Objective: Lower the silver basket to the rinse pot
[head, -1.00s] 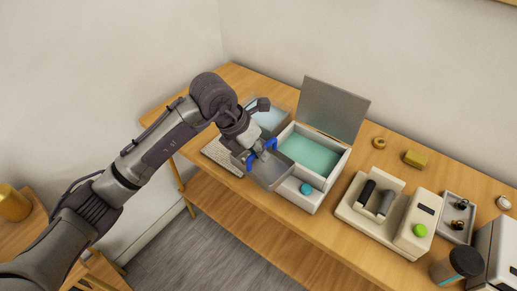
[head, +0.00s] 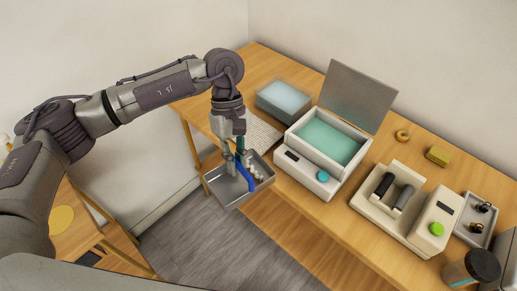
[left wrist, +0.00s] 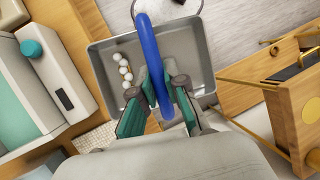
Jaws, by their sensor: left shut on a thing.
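The silver basket (head: 226,193) is a shallow metal tray with a blue arched handle, hanging at the table's front edge with floor showing past it. Several small white beads lie inside along one side; the basket (left wrist: 203,70) and beads (left wrist: 123,70) also show in the left wrist view. My left gripper (head: 238,160) points down and is shut on the blue handle (left wrist: 147,50). The rinse pot appears to be the grey open box of pale blue liquid (head: 283,98) at the back left of the table, behind and right of the gripper. My right gripper is out of view.
A white cleaner (head: 297,169) with teal liquid, a teal knob and a raised grey lid (head: 357,95) stands right of the basket. A white ribbed mat (head: 264,133) lies between basket and pot. A cream device (head: 395,222) stands farther right.

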